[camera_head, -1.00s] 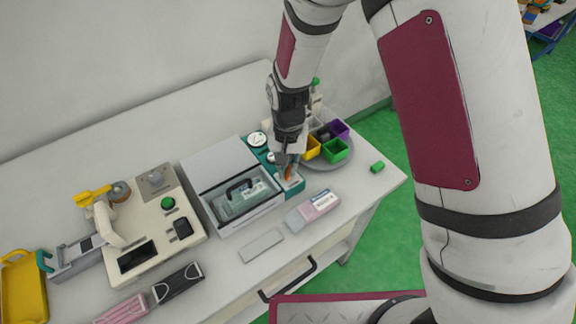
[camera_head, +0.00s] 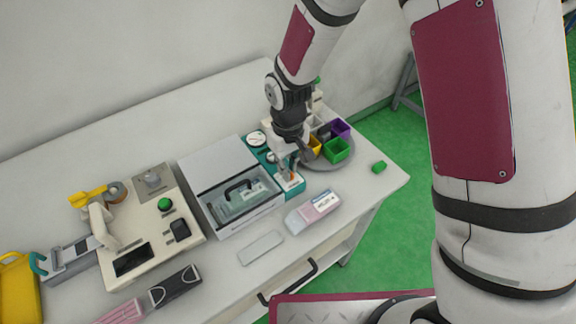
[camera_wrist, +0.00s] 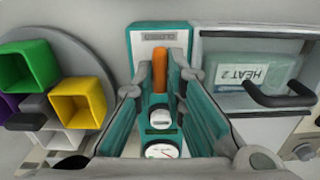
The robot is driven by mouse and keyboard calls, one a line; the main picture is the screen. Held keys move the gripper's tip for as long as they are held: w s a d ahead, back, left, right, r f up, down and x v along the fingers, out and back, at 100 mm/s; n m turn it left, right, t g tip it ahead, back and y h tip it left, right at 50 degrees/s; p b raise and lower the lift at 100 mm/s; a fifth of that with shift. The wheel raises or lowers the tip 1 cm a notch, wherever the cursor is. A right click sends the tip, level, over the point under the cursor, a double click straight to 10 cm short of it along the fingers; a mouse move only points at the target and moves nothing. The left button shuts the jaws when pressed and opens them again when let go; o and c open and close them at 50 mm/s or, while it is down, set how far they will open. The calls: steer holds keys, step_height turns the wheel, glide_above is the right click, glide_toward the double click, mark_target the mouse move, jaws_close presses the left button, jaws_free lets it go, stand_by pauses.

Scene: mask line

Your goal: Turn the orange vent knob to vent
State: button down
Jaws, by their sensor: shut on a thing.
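The orange vent knob (camera_wrist: 160,66) stands on a teal and white panel (camera_wrist: 137,40) in the wrist view. A white label with upside-down lettering, which seems to read "CLOSED", lies just beyond the knob. My gripper (camera_wrist: 160,80) has its two teal-edged fingers on either side of the knob, shut on it. In the head view my gripper (camera_head: 286,172) reaches down onto the teal panel (camera_head: 255,151), and only a little of the knob shows by the fingertips. A round gauge (camera_wrist: 162,151) and a smaller white dial (camera_wrist: 160,118) sit on the same panel.
A white box with a handled lid (camera_head: 238,195) stands close left of the panel. A grey round tray (camera_head: 322,166) with green, yellow and purple bins is close right. A pink and white box (camera_head: 313,212) lies in front.

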stand_by(0.5)
steer(key=c, duration=1.6)
jaws_free()
steer(key=shift+c, duration=0.2)
step_height(320, 180, up, 12)
